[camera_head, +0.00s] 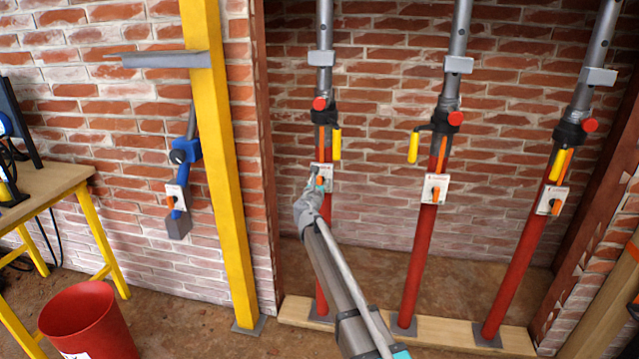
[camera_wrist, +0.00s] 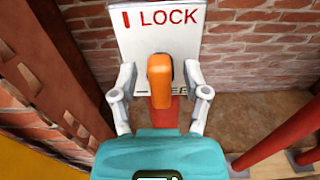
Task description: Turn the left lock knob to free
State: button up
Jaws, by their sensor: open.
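The left lock knob is an orange handle (camera_wrist: 160,80) on a white plate marked "LOCK" with a red bar (camera_wrist: 160,18). In the wrist view it stands upright. My gripper (camera_wrist: 159,76) is open, with one finger on each side of the knob; a gap shows on both sides. In the head view the white plate (camera_head: 328,171) is on the left red prop (camera_head: 325,222), and my gripper (camera_head: 318,180) is in front of it, hiding most of the knob. The plate's lower part is mostly hidden in the wrist view.
Two more red props with similar plates stand right, at the middle (camera_head: 435,188) and far right (camera_head: 552,200). A yellow post (camera_head: 222,170) and a blue clamp (camera_head: 186,152) are left. A red bucket (camera_head: 88,325) stands by a workbench (camera_head: 45,190).

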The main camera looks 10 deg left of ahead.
grip_shut()
dwell(0.4)
jog(key=shift+m, duration=0.5)
jog(key=m, duration=0.3)
jog(key=shift+d+m, duration=0.1)
jog(key=shift+m, duration=0.2)
jog(key=m, duration=0.4)
jog(key=shift+d+f, duration=0.1)
jog(key=m, duration=0.5)
jog(key=shift+f, duration=0.1)
jog(key=m, duration=0.4)
jog(key=shift+d+m, duration=0.1)
jog(key=shift+m, duration=0.2)
